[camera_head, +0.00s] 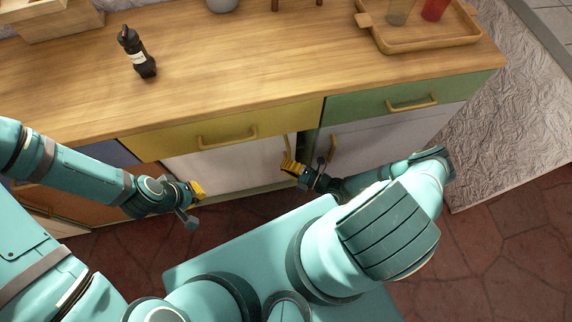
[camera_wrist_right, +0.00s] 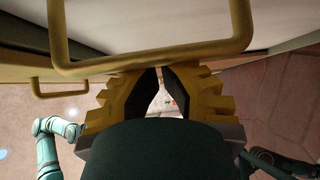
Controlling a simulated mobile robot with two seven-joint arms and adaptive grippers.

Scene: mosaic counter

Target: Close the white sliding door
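A white door panel (camera_head: 230,163) sits under the yellow drawer, with a vertical gold handle (camera_head: 288,146) near its right edge. A narrow dark gap (camera_head: 306,146) lies right of it, beside another white panel (camera_head: 385,135). My right gripper (camera_head: 290,166) is at the gold handle's lower end. In the right wrist view, its yellow fingers (camera_wrist_right: 160,72) are close together at the bar of a gold handle (camera_wrist_right: 155,60); I see no handle between them. My left gripper (camera_head: 196,188) is in front of the white panel's lower left; its finger opening is unclear.
The wooden countertop (camera_head: 230,65) carries a dark bottle (camera_head: 137,52) and a wooden tray (camera_head: 430,42) with cups. A yellow drawer (camera_head: 240,128) and a green drawer (camera_head: 400,97) are above the white panels. Red stone floor lies in front.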

